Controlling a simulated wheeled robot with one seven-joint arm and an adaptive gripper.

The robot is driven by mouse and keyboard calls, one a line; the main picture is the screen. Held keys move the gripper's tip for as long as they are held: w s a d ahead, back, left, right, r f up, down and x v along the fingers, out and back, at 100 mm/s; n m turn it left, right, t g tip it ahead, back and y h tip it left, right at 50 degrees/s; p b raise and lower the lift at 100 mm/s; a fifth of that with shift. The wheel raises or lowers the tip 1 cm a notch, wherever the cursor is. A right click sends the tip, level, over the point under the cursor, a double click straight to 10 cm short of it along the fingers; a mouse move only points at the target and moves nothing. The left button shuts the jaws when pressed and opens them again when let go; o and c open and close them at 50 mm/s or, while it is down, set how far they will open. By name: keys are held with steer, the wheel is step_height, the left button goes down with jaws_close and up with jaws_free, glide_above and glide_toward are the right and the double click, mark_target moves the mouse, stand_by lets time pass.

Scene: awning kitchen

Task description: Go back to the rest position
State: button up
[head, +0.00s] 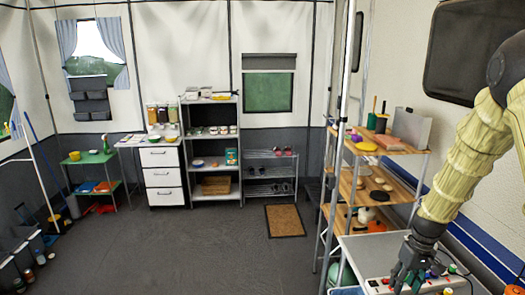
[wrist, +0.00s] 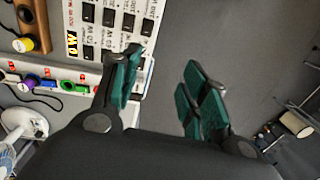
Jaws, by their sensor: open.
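My gripper (head: 410,268) shows at the lower right of the head view, at the end of my yellow-sleeved arm, low over a grey counter (head: 370,247). In the wrist view my gripper (wrist: 162,92) has its two green-padded fingers apart with nothing between them. Grey floor shows behind the gap. A white power strip (head: 376,285) with coloured plugs lies beside the gripper, and the strip (wrist: 60,78) is left of the fingers in the wrist view. I cannot tell whether the gripper touches anything on the counter.
A wooden shelf rack (head: 385,145) with several items stands behind the counter. A white panel with black switches (wrist: 110,25) is close to the left finger. A white fan (wrist: 22,125) is at the lower left. The floor (head: 190,245) in the middle is clear, with a brown mat (head: 284,220) farther back.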

steer(key=s+a+f+h+b, duration=0.1)
steer(key=s+a+f+b, duration=0.15)
steer(key=s+f, duration=0.4)
steer(key=s+a+f+b, duration=0.1)
steer(key=s+a+f, duration=0.3)
steer(key=f, duration=0.6)
steer(key=s+a+f+h+b, duration=0.1)
steer(key=s+a+f, duration=0.2)
steer(key=s+f, duration=0.4)
steer(key=s+a+f+b, duration=0.1)
steer(key=s+a+f, duration=0.2)
steer(key=s, duration=0.4)
steer(key=s+a+f+b, duration=0.2)
steer(key=s+a+f, duration=0.2)
steer(key=s+f, duration=0.1)
steer(key=s+a+f+m+b, duration=0.1)
steer(key=s+a+f, duration=0.3)
steer(key=s, duration=0.4)
steer(key=shift+s+y, duration=0.35)
steer(key=shift+y, duration=0.05)
